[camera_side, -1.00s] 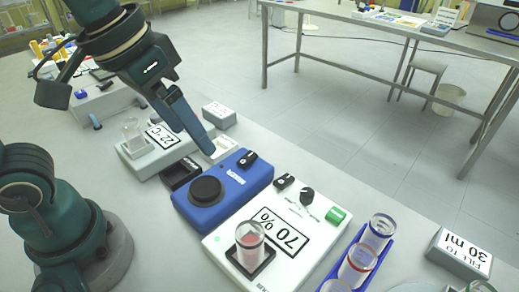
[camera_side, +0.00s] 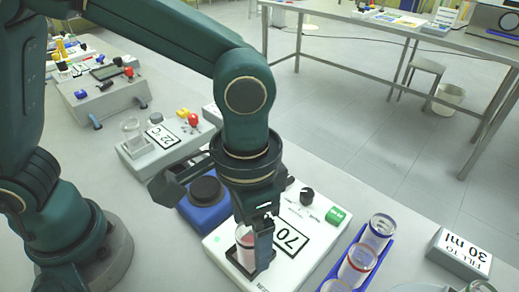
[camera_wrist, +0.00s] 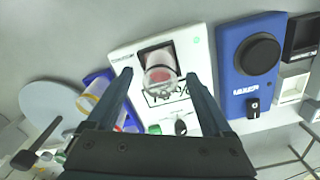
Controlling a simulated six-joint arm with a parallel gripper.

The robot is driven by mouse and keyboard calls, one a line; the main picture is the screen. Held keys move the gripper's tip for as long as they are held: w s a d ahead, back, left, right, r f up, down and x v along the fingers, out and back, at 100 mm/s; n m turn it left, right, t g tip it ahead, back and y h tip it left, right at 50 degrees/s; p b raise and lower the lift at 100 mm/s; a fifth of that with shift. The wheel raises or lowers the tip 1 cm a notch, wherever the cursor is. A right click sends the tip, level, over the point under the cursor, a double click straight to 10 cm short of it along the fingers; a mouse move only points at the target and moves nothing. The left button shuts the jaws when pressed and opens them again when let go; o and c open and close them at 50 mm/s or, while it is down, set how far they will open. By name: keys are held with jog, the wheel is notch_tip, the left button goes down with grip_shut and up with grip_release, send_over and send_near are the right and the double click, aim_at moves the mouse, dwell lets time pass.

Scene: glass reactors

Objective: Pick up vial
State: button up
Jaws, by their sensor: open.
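A clear glass vial with pinkish-red contents (camera_side: 245,247) stands upright in the dark square recess of the white device with the 70 display (camera_side: 215,243). The vial also shows in the wrist view (camera_wrist: 161,74), between and beyond my two fingers. My gripper (camera_side: 254,255) points down at the vial in the side view, with a finger in front of its right side. In the wrist view my gripper (camera_wrist: 160,85) is open, its fingers apart on both sides of the vial. Whether a finger touches the glass cannot be told.
A blue mixer (camera_side: 203,208) stands beside the white device, partly behind my gripper. A blue rack (camera_side: 343,262) with several glass vials is on the right. A "fill to 30 ml" sign block (camera_side: 460,252) stands farther right. A 22 °C device (camera_side: 160,148) is behind.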

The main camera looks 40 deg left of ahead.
jog(key=shift+f, duration=0.55)
grip_shut()
jog(key=shift+r, duration=0.15)
